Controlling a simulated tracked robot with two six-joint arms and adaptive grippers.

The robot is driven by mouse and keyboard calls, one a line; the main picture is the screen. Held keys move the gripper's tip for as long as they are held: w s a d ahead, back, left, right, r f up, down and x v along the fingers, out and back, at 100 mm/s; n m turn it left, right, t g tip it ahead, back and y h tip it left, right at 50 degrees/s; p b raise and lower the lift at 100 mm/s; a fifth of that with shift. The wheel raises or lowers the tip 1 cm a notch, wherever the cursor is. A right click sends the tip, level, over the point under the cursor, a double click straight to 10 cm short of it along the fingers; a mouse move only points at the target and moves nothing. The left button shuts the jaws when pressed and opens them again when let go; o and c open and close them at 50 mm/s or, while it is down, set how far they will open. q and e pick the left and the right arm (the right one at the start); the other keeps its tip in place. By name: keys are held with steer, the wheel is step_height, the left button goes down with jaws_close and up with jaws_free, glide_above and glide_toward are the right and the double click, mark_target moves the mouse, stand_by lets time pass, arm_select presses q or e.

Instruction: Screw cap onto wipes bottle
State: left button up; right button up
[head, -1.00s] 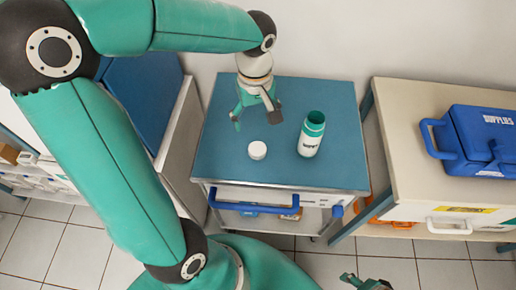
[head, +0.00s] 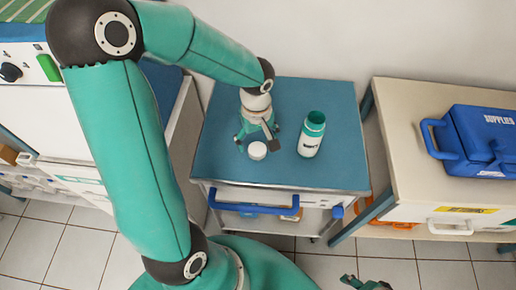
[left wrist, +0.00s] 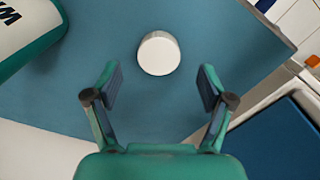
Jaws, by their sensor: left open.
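The white cap (head: 257,150) lies on the blue top of the cart (head: 220,165), left of the bottle. The wipes bottle (head: 312,135) stands upright on the cart, green and white with an open green top. My left gripper (head: 256,145) is open and empty, low over the cart just behind the cap. In the left wrist view the cap (left wrist: 159,54) lies ahead of and between the open fingers (left wrist: 159,90), not gripped. Part of the bottle (left wrist: 25,35) shows at the upper left there. My right gripper (head: 368,284) shows only partly at the bottom edge.
A blue supplies case (head: 485,140) sits on the cream cabinet (head: 410,110) at the right. The cart has a blue drawer handle (head: 255,209) in front. The cart top right of the bottle is clear.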

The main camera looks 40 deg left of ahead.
mark_target(258, 149)
arm_select(q)
step_height(258, 149, down, 4)
steer(key=shift+r, duration=0.1)
steer(key=shift+c, duration=0.3)
steer(key=shift+w, duration=0.1)
steer(key=c, duration=0.8)
